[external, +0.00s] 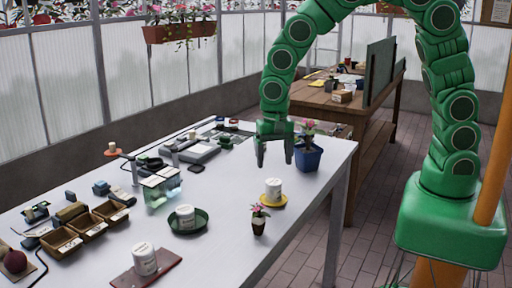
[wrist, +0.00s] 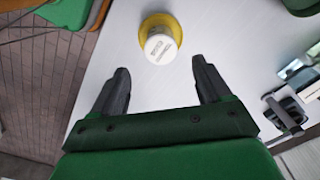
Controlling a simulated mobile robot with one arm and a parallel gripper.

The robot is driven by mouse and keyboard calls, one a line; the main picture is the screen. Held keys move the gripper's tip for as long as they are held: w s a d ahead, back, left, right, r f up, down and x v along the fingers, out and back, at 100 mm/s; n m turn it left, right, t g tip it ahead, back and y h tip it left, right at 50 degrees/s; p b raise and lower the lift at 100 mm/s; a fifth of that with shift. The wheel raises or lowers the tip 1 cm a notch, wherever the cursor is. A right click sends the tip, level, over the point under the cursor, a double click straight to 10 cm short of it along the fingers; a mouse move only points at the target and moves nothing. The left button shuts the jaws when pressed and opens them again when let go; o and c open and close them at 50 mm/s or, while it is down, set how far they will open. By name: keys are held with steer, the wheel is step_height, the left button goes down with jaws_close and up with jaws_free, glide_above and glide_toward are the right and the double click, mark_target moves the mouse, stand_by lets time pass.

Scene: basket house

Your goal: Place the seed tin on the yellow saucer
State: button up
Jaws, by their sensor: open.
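A white tin (external: 273,187) with dark lettering stands upright on the yellow saucer (external: 273,203), near the table's right edge. In the wrist view, the tin (wrist: 161,49) and the saucer (wrist: 147,25) lie just beyond my fingertips. My gripper (external: 275,162) is open and empty, pointing down above the table near this tin; its two fingers (wrist: 161,68) are spread apart and do not touch it. Similar white tins stand on the dark green saucer (external: 204,223) and on a reddish-brown mat (external: 124,282). I cannot read which label marks the seed tin.
A blue flower pot (external: 308,158) stands close right of my gripper. A small potted flower (external: 259,222) stands in front of the yellow saucer. A glass box (external: 161,190), wooden trays (external: 85,228) and a small tin on an orange saucer (external: 112,153) are further left. The table's front right is clear.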

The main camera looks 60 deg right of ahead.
steer(key=shift+r, duration=1.4)
